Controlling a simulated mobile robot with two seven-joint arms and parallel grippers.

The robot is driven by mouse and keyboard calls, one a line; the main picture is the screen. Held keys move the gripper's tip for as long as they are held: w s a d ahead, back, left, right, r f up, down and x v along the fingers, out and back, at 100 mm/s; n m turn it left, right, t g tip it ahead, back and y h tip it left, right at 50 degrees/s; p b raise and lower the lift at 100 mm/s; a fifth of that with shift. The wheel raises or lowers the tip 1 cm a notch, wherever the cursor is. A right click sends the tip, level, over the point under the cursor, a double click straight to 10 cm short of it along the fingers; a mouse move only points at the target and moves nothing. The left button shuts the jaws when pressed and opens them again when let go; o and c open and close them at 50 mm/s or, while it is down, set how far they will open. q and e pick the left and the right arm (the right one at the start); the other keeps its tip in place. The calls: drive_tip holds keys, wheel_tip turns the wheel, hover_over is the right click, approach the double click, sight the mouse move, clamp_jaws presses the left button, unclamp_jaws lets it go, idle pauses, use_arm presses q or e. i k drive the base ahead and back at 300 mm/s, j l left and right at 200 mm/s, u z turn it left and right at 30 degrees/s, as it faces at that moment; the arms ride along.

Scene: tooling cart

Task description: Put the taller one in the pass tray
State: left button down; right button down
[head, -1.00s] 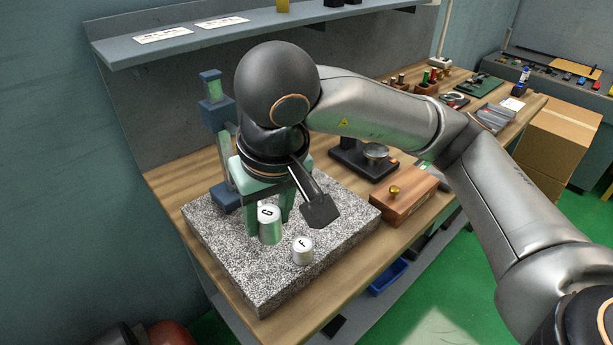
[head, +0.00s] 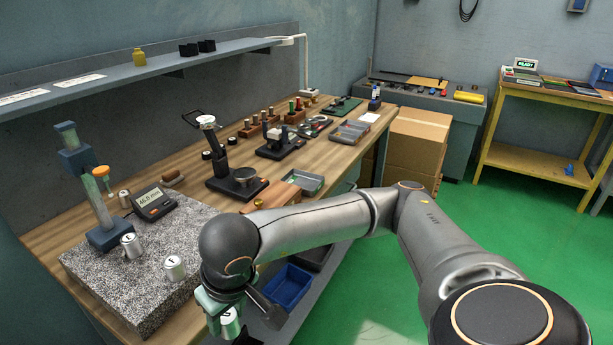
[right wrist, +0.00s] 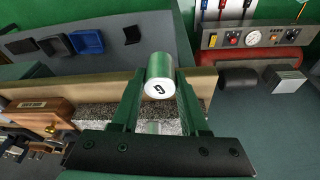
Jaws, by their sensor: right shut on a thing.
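My right gripper (head: 226,304) is shut on a silver-green cylinder marked G (head: 229,325), held off the granite plate (head: 112,290) near its front right corner. In the right wrist view the G cylinder (right wrist: 160,72) sits between both fingers (right wrist: 158,100). A shorter silver cylinder (head: 174,268) stands on the plate, and another silver cylinder (head: 131,245) stands by the blue stand. A grey tray with a green patch (head: 303,182) lies on the bench beyond the wooden box; I cannot read whether it is the pass tray. My left gripper is out of view.
A digital gauge (head: 153,202) and a blue stand (head: 108,234) are on the plate. A black dial stand (head: 236,185) and a wooden box (head: 272,196) lie beyond. A blue bin (head: 287,287) is below the bench edge. Another grey tray (head: 349,132) lies farther back.

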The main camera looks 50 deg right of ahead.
sight(301, 185)
drive_tip(key=l+u, duration=0.2)
drive_tip(key=l, duration=2)
drive_tip(key=i+l, duration=0.1)
drive_tip(key=i, duration=0.3)
